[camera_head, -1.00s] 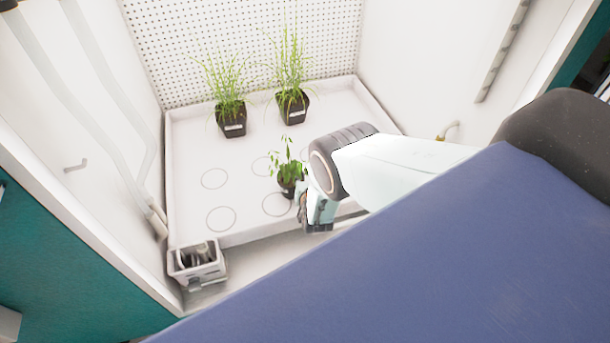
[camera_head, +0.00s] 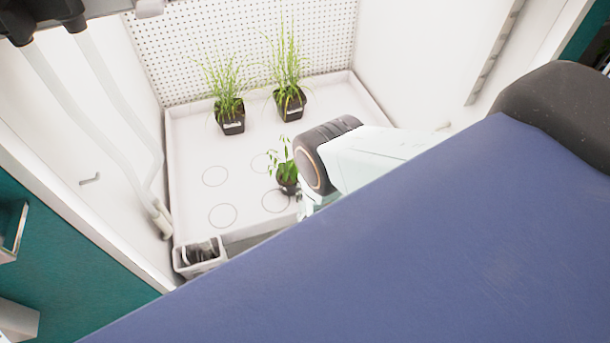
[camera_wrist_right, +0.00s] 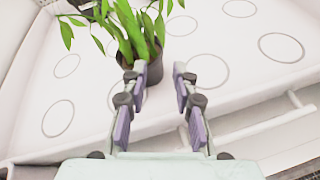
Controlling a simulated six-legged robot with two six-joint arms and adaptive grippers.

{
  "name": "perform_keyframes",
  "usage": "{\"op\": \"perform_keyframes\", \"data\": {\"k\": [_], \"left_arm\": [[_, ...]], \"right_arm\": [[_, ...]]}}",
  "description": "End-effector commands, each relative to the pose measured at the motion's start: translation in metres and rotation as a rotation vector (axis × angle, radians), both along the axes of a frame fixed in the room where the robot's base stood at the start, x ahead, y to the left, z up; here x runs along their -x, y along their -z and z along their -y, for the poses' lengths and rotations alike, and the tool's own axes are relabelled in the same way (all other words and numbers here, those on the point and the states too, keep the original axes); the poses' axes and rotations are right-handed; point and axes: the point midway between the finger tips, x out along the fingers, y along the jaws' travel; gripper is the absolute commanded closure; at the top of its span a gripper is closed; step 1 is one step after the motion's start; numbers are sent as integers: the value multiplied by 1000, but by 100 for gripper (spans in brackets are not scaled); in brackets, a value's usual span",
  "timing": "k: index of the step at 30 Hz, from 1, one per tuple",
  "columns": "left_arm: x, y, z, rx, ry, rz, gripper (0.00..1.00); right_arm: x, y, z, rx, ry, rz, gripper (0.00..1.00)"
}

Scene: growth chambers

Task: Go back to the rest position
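My right gripper (camera_wrist_right: 160,70) is open and empty in the right wrist view, its two fingers apart. A broad-leafed plant in a dark pot (camera_wrist_right: 206,70) stands upright just beyond the fingertips. In the head view the same potted plant (camera_head: 287,186) stands on the white tray (camera_head: 190,150), beside my right wrist. My right arm comes in from the right there, and its fingers are mostly hidden behind the arm and my blue body panel. My left gripper is in neither view.
Two grassy plants in black pots (camera_head: 232,123) (camera_head: 291,106) stand at the back of the tray. A small white bin (camera_head: 200,262) sits at the chamber's front left. Side walls and hoses (camera_head: 110,100) bound the space. Several marked circles on the tray are empty.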

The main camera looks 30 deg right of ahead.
Motion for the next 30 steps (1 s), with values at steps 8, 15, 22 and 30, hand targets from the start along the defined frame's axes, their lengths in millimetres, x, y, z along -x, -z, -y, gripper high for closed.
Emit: {"op": "perform_keyframes", "data": {"k": [8, 15, 22, 30], "left_arm": [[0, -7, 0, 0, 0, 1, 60], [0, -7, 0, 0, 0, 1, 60], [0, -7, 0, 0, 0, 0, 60], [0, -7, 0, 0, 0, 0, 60]], "right_arm": [[15, -6, -6, 0, 0, 0, 72], [14, -6, -6, 0, 0, 0, 72], [14, -6, -5, 0, 2, -2, 72], [74, 14, 48, -55, 314, -237, 72]]}}
